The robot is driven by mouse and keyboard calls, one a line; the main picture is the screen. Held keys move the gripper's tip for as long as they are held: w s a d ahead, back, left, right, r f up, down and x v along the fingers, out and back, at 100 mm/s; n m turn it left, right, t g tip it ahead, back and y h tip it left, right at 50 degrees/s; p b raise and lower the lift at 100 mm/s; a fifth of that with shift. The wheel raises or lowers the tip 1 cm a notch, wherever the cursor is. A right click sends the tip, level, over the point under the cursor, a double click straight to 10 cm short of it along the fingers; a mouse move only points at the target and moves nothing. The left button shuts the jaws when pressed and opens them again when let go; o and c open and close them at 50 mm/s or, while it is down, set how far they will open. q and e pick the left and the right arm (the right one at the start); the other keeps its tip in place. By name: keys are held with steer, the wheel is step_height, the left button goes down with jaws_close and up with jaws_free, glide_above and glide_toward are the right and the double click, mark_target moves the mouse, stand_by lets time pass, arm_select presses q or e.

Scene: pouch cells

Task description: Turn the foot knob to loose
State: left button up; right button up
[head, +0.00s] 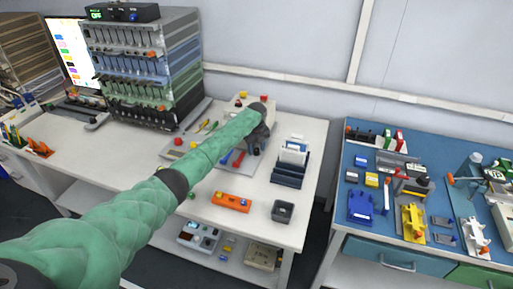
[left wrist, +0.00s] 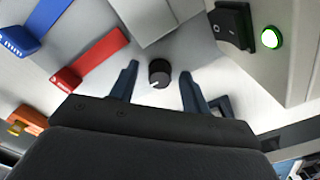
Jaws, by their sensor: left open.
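In the left wrist view a small black round knob (left wrist: 159,74) with a white pointer mark stands on a pale metal surface. My left gripper (left wrist: 160,80) is open, with one dark finger on each side of the knob and a gap to it on both sides. In the head view my left gripper (head: 258,136) is over the device on the white table, and my green-sleeved arm hides much of that device. The knob cannot be made out in the head view. My right gripper is not in view.
In the head view a dark rack (head: 290,168) and an orange block (head: 231,201) stand nearby.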

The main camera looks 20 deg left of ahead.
arm_select(q)
steer(key=shift+c, duration=0.5)
steer(key=c, duration=0.9)
